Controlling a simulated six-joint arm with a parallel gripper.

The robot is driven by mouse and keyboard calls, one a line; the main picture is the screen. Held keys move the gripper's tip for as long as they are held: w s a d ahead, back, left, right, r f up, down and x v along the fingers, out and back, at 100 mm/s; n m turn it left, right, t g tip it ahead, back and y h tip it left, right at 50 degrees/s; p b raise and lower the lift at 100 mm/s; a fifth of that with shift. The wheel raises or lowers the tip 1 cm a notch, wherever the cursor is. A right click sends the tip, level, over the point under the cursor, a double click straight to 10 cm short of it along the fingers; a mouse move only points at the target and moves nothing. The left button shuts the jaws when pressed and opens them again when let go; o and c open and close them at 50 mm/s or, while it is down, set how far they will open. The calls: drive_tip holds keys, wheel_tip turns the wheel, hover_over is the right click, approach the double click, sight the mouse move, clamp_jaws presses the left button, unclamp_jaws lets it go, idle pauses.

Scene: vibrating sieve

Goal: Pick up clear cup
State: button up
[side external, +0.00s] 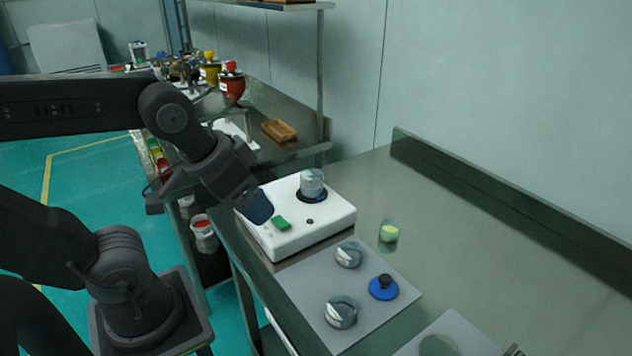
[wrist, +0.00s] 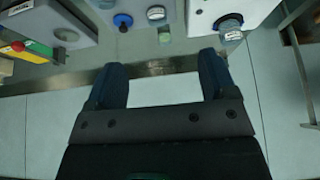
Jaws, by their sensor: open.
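The clear cup (side external: 389,231) stands on the metal counter, right of the white machine, with yellow-green material inside. In the wrist view a small pale shape (wrist: 164,35), likely this cup, shows above the gap between the fingers, too small to tell clearly. My gripper (side external: 258,210) is above the left front edge of the white machine (side external: 310,225), apart from the cup. In the wrist view my gripper (wrist: 160,68) has its two fingers spread wide with nothing between them.
A metal sieve cup (side external: 312,182) sits on the machine. A grey mat (side external: 312,283) holds two metal rings (side external: 349,254) (side external: 341,311) and a blue disc with a black knob (side external: 383,288). The counter right of the cup is clear up to the raised back edge (side external: 500,195).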

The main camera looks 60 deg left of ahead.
drive_tip(key=w+d+f+m+g+y, duration=0.2)
drive_tip(key=w+m+g+y, duration=0.25)
drive_tip(key=w+m, duration=0.9)
drive_tip(key=w+d+f+m+t+y, duration=0.1)
drive_tip(key=w+d+f+m+y, duration=0.1)
drive_tip(key=w+d+f, duration=0.1)
drive_tip(key=w+d+f+m+t+y, duration=0.1)
drive_tip(key=w+d+f+m+y, duration=0.2)
drive_tip(key=w, duration=0.4)
drive_tip(key=w+d+f+m+t+y, duration=0.1)
drive_tip(key=w+d+f+m+y, duration=0.2)
drive_tip(key=w+d+f, duration=0.2)
wheel_tip(320, 180, down, 2)
drive_tip(key=shift+f, duration=0.1)
approach(387, 222)
drive_tip(key=x, duration=0.3)
drive_tip(key=shift+w+a, duration=0.1)
drive_tip(key=shift+a, duration=0.1)
drive_tip(key=x, duration=0.5)
drive_tip(key=shift+f, duration=0.1)
drive_tip(key=c, duration=1)
